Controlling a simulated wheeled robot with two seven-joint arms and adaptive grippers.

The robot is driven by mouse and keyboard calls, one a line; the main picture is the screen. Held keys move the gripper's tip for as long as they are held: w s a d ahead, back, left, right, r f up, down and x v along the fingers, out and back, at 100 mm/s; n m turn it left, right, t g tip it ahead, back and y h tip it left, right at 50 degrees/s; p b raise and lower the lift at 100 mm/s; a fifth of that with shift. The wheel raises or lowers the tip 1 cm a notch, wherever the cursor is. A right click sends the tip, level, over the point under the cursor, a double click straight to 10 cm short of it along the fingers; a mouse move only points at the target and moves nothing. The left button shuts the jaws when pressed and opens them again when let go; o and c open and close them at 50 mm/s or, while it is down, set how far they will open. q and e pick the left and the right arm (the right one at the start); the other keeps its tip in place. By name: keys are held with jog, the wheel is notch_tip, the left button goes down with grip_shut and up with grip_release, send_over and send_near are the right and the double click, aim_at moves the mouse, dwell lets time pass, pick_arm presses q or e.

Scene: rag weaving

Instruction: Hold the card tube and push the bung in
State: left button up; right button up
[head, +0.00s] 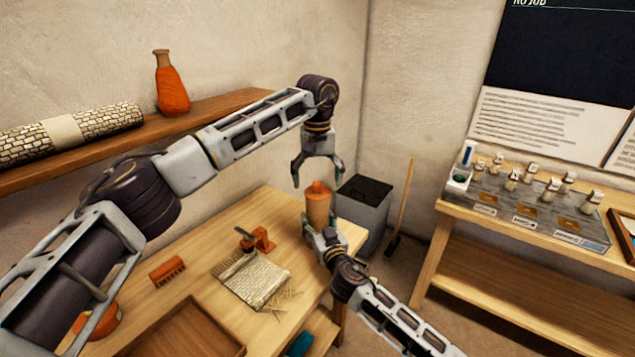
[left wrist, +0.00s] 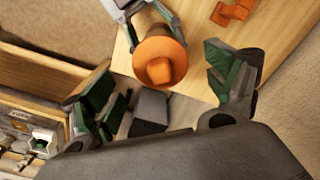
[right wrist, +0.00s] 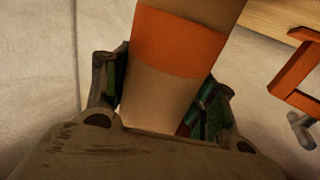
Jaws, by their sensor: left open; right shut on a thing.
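The brown card tube (head: 318,212) stands about upright at the table's right end. It shows an orange band in the right wrist view (right wrist: 180,42). The orange bung (head: 317,187) sits at the tube's top, with a narrower knob uppermost; how deep it sits I cannot tell. It also shows from above in the left wrist view (left wrist: 160,52). My right gripper (head: 325,236) is shut around the lower part of the tube. My left gripper (head: 318,178) is open and points down just above the bung, its fingers spread to either side, apparently not touching it.
On the wooden table (head: 210,235) are a woven piece (head: 255,282), an orange clamp (head: 258,240), an orange comb (head: 167,271) and a tray (head: 185,335). A grey bin (head: 362,208) stands behind the tube. A wall shelf (head: 215,107) runs behind my left arm.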

aim_at(317, 183)
pick_arm(q)
jog(key=shift+r, duration=0.1)
pick_arm(e)
jog(key=shift+r, duration=0.1)
pick_arm(q)
notch_tip(317, 183, up, 12)
dwell(0.9)
dwell(0.5)
pick_arm(e)
jog(key=o, duration=1.1)
jog(key=shift+s, duration=0.1)
jog(key=shift+s+d, duration=0.2)
jog(key=shift+s, duration=0.25)
jog(key=shift+v, duration=0.9)
